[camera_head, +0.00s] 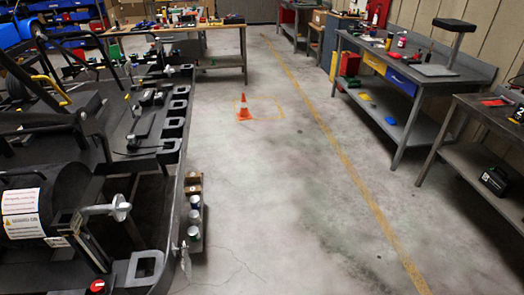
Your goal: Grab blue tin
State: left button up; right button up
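Neither of my grippers is in view, and nothing is seen touching the tins.
The dark kart stand (176,125) fills the left side. An orange cone (244,108) stands on the floor ahead. Workbenches (410,70) line the right, with a blue drawer (402,82). The concrete floor (290,200) between is clear.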

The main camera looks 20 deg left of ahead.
aim_at(194, 201)
jog(key=i+l, duration=0.2)
jog(key=i, duration=0.25)
jog(key=i+l+u, duration=0.1)
jog(key=i, duration=0.4)
jog(key=i+l, duration=0.25)
jog(key=i, duration=0.2)
jog(key=i+j+u, duration=0.1)
jog(key=i+u, duration=0.7)
jog(key=u, duration=0.15)
jog(key=i+l+u, duration=0.25)
jog(key=i+u, duration=0.2)
jog(key=i+l+u, duration=0.3)
jog(key=u, duration=0.15)
